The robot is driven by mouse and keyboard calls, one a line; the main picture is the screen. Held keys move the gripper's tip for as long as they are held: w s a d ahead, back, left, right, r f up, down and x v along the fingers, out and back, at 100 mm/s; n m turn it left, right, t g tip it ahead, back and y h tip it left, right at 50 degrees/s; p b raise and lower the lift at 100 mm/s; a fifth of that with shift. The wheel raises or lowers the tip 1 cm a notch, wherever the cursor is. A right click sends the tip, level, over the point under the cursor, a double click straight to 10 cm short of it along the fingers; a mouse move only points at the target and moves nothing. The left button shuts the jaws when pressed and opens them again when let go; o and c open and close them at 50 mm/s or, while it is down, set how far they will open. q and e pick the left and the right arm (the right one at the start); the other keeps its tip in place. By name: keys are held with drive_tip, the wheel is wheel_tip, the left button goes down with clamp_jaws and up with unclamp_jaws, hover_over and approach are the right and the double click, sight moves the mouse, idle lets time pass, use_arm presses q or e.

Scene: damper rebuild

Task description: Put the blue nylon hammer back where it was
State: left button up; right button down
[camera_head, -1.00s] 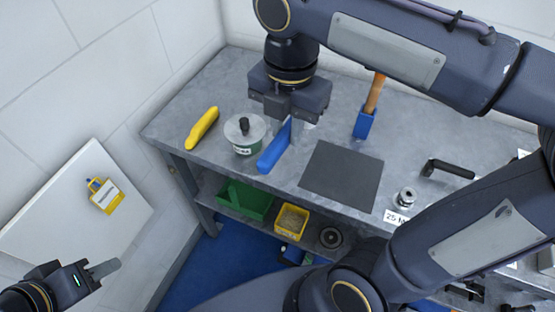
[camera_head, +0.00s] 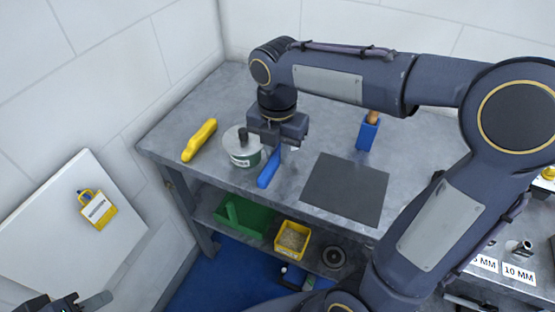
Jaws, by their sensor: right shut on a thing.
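My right gripper (camera_head: 277,148) points down over the bench and is shut on a slim blue tool (camera_head: 267,174), just right of the grey-lidded tin. The gripper hides the tool's upper end, and I cannot tell whether its lower end touches the bench. A blue block (camera_head: 367,136) with an orange-brown handle (camera_head: 373,117) pointing up stands behind the dark mat; my arm hides the handle's top. I cannot tell for sure which of the two blue things is the nylon hammer. My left gripper (camera_head: 97,301) is at the bottom left, cut by the edge and empty as far as it shows.
The bench holds a yellow tool (camera_head: 199,140), the tin (camera_head: 244,157) and a dark mat (camera_head: 345,188). A green bin (camera_head: 240,216) and a yellow bin (camera_head: 292,241) sit on the shelf below. A white board (camera_head: 60,235) with a yellow tag is at left.

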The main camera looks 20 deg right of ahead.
drive_tip(key=shift+w+d+f, duration=0.2)
drive_tip(key=shift+w+f, duration=0.25)
drive_tip(key=shift+f, duration=0.1)
drive_tip(key=shift+w+d+f+b, duration=0.1)
drive_tip(key=shift+w+f+b, duration=0.05)
drive_tip(key=shift+f, duration=0.8)
drive_tip(key=shift+w+d+f+b, duration=0.1)
drive_tip(key=shift+w+f+b, duration=0.05)
drive_tip(key=shift+f, duration=0.8)
drive_tip(key=shift+f, duration=0.1)
drive_tip(key=c, duration=1.3)
unclamp_jaws()
drive_tip(key=shift+o, duration=0.2)
